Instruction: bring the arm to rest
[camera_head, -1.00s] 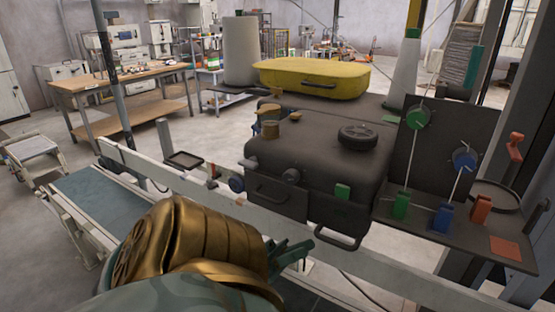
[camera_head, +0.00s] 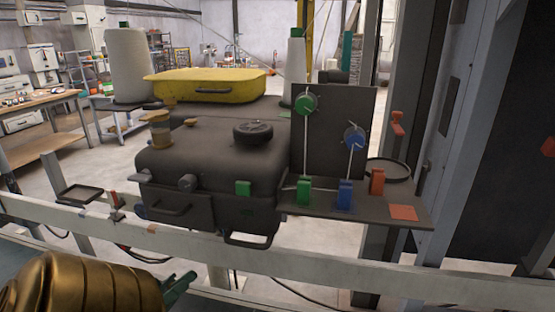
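My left arm comes in at the bottom left, with a large bronze-coloured ribbed link. The green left gripper (camera_head: 180,290) shows just past that link, low and in front of the white rail. Only a small part of its fingers shows, and I cannot tell whether they are open or shut. No object is visible at the fingers. My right gripper is out of view.
A dark bagger machine (camera_head: 215,155) stands behind the white rail (camera_head: 320,268). A side shelf (camera_head: 385,205) carries green, blue and red blocks below a dark panel (camera_head: 330,125) with dials. A yellow case (camera_head: 205,85) lies behind. A dark upright stands right.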

